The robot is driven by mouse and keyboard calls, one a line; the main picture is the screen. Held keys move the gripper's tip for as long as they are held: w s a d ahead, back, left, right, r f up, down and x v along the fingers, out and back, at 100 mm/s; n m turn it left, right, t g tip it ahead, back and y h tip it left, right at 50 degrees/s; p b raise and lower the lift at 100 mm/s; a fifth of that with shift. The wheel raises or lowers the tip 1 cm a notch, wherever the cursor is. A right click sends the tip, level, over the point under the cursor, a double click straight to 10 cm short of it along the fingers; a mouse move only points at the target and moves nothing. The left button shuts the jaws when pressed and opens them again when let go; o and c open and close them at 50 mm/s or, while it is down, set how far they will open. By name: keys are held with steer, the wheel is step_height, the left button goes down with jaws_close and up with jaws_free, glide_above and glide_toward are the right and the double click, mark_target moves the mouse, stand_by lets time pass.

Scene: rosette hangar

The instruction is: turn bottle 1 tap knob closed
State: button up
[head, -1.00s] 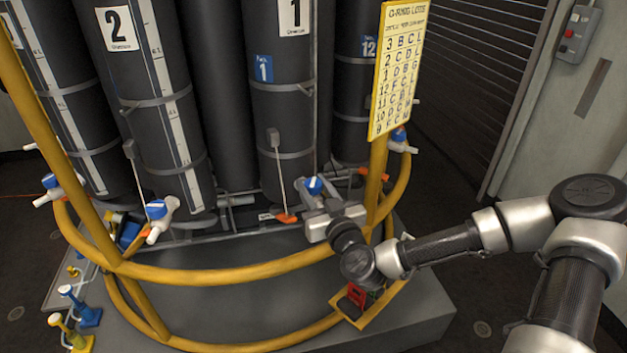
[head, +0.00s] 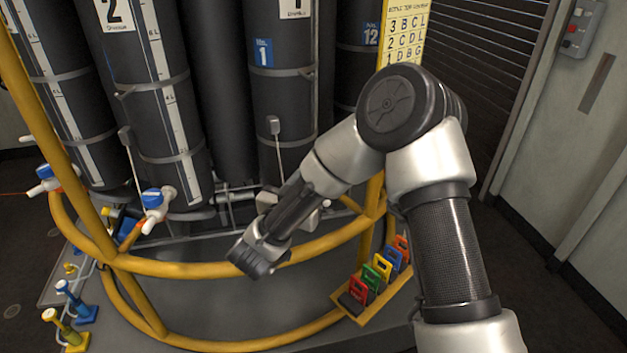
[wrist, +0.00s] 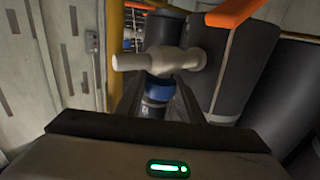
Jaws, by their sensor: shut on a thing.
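Bottle 1 (head: 285,110) is a tall dark cylinder with a blue "1" label, in the middle of the head view. Its tap is hidden behind my arm there. In the wrist view the pale tap body (wrist: 160,60) lies crosswise, with its blue knob (wrist: 160,90) in front of it. My gripper (wrist: 158,98) is shut on this knob, with a finger on each side. The knob's exact angle is hard to tell.
A yellow rail (head: 190,269) curves in front of the bottles. Bottle 2 (head: 150,110) and its blue-knobbed tap (head: 155,205) stand to the left. A yellow tray (head: 347,304) with several coloured tags is low at the right. An orange piece (wrist: 232,13) shows near the tap.

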steer(key=shift+m+h, duration=0.4)
steer(key=shift+h, duration=0.1)
steer(key=o, duration=1.1)
steer(key=shift+w, duration=0.1)
steer(key=shift+c, duration=0.2)
steer(key=b+v, duration=0.1)
steer(key=v, duration=1.6)
steer(key=shift+a+r, duration=0.2)
steer(key=shift+r, duration=0.05)
